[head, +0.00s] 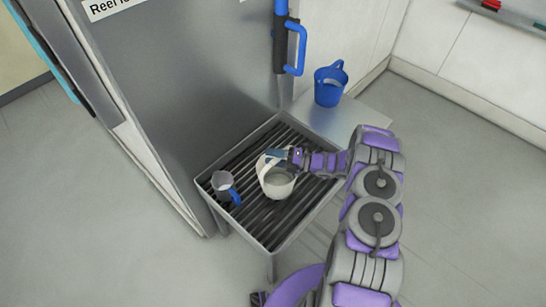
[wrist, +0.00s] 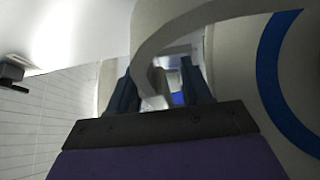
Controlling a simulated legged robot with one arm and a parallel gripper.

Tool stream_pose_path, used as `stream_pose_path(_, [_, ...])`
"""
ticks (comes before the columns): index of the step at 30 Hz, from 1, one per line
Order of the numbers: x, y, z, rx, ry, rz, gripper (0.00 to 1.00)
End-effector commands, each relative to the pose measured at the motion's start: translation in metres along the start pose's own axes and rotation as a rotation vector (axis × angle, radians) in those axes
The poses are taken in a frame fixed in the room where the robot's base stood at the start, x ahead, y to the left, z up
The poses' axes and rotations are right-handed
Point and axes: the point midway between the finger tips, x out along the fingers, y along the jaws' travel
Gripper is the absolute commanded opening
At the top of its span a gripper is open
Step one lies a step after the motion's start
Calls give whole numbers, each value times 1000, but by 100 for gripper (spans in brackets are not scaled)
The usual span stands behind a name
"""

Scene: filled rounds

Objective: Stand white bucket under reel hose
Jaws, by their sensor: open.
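The sign "Reel" (head: 104,7) is partly cut off.
A blue bucket (head: 330,86) stands on a pale side surface (head: 350,116) behind right. A steel panel (head: 190,80) rises behind the rack. The floor at right is clear.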

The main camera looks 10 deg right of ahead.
Motion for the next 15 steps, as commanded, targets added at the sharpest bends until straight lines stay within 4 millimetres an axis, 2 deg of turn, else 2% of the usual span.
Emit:
stream_pose_path(5, [-15, 3, 1, -1, -4, 1, 49])
stream_pose_path(15, [-83, 2, 1, 1, -3, -2, 49])
